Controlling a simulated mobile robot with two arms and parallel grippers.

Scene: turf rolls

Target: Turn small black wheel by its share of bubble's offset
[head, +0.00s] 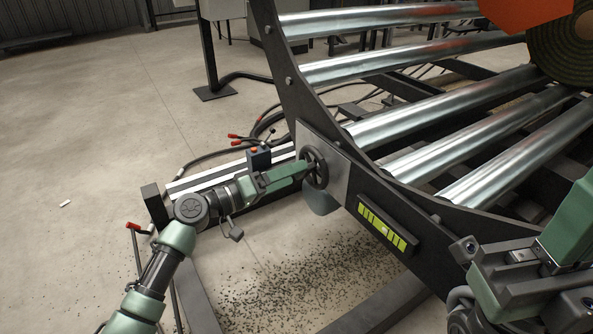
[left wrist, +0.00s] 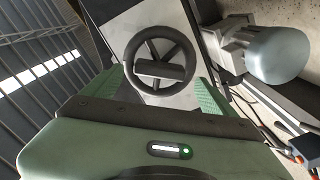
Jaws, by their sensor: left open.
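The small black wheel (head: 316,168) is a spoked handwheel on a grey plate at the side of the roller frame. In the left wrist view the wheel (left wrist: 160,66) faces me, with a dark bar across its hub. My left gripper (head: 306,168) is at the wheel, its green fingers open on either side of it. I cannot tell whether they touch the rim. The yellow-green level (head: 371,216) sits on the dark frame right of and below the wheel. Its pale bubble (head: 384,231) shows near the middle, too small to read exactly. My right gripper's fingertips cannot be made out at the lower right.
Shiny rollers (head: 450,105) fill the frame, with a turf roll (head: 562,52) at the upper right. A grey rounded part (head: 321,199) hangs below the wheel. Cables with red ends (head: 240,138) lie behind it. Dark crumbs (head: 290,285) cover the floor in front.

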